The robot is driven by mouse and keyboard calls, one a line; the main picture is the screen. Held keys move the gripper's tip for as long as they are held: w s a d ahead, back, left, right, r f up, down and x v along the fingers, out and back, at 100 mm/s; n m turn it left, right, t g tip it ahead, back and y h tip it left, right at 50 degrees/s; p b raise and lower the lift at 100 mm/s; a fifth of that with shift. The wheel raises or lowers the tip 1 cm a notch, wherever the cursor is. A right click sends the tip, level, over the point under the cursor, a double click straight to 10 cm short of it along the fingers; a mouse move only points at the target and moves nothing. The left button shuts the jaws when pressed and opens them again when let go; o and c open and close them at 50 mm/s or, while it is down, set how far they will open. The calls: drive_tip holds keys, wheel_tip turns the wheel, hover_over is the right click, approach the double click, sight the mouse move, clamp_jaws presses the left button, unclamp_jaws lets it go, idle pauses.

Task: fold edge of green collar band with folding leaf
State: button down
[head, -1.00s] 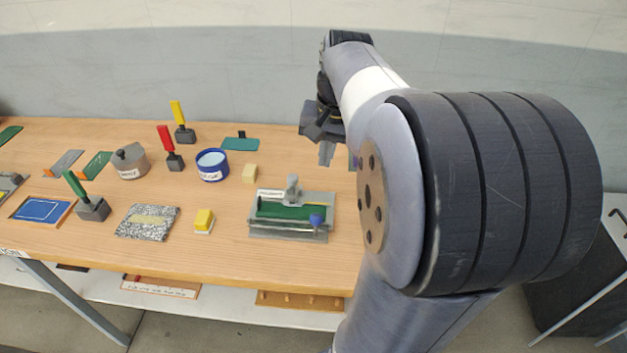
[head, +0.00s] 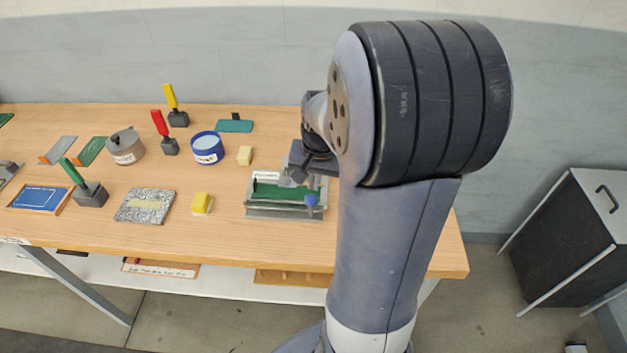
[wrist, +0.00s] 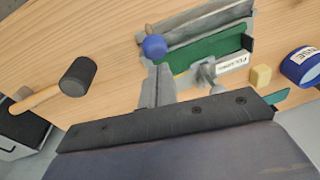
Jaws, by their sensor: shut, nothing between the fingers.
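The grey folding fixture (head: 262,213) stands near the right part of the bench. The green collar band (head: 270,190) lies in it and also shows in the wrist view (wrist: 222,48). A grey folding leaf with a blue knob (head: 311,201) runs along the fixture's near side. The blue knob also shows in the wrist view (wrist: 154,46). My gripper (wrist: 158,82) is shut and empty, its fingertips close to the knob and the fixture's end. In the head view my gripper (head: 298,176) overlaps the fixture's back right part. I cannot tell whether it touches anything.
A mallet with a black head (wrist: 79,76) lies beside the fixture in the wrist view. To the left are a yellow block (head: 201,202), a pale block (head: 245,155), a blue-rimmed tub (head: 207,150) and a speckled pad (head: 146,206). Bare wood lies in front of the fixture.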

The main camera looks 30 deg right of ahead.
drive_tip(key=shift+s+a+f, duration=0.15)
drive_tip(key=shift+f, duration=0.15)
drive_tip(key=shift+f+b, duration=0.15)
drive_tip(key=shift+b, duration=0.2)
